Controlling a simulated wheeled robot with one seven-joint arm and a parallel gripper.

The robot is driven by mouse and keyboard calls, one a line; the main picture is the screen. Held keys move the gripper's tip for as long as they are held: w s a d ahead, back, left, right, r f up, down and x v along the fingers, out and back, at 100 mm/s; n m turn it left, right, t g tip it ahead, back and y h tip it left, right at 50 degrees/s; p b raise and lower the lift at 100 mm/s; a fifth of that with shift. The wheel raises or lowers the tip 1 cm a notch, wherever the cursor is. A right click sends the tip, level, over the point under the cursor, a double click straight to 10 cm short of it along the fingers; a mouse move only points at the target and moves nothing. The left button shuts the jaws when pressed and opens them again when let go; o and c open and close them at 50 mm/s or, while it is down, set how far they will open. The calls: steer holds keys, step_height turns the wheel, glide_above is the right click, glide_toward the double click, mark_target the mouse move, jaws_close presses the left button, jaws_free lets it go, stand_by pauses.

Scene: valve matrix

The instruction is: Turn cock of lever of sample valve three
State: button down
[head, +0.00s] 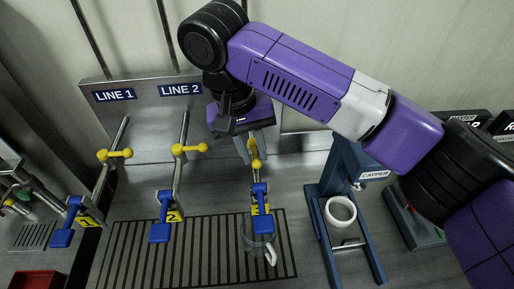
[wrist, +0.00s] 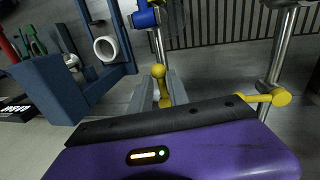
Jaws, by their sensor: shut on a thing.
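The third sample valve has a yellow cock lever (head: 256,166) at its upper part and a blue handle (head: 262,222) below. Its number tag is mostly hidden behind the blue handle. My gripper (head: 249,150) reaches down onto this valve from above and behind. In the wrist view my gripper (wrist: 160,92) has one grey finger on each side of the yellow lever (wrist: 159,72) and is shut on it. The lever's lower part is partly hidden by my purple gripper body. My arm hides the sign above this valve.
Valve two's yellow lever (head: 188,149) and valve one's yellow lever (head: 115,154) stand to the left, pointing right. A cup (head: 257,246) stands under the third valve on the slotted drain grate (head: 190,262). A blue capper (head: 345,190) stands close on the right.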

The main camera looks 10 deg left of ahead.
steer(key=shift+a+m, duration=0.15)
steer(key=shift+m, duration=0.25)
steer(key=c, duration=1.5)
jaws_free()
steer(key=shift+r, duration=0.1)
steer(key=shift+s+a+r+b, duration=0.15)
steer(key=shift+a+r, duration=0.1)
steer(key=shift+r, duration=1)
steer(key=shift+a+r+b, duration=0.1)
steer(key=shift+a+r, duration=0.15)
steer(key=shift+r, duration=1.05)
steer(key=shift+s+a+r+b, duration=0.15)
steer(key=shift+a+r, duration=0.1)
steer(key=shift+r, duration=1)
steer(key=shift+f, duration=0.1)
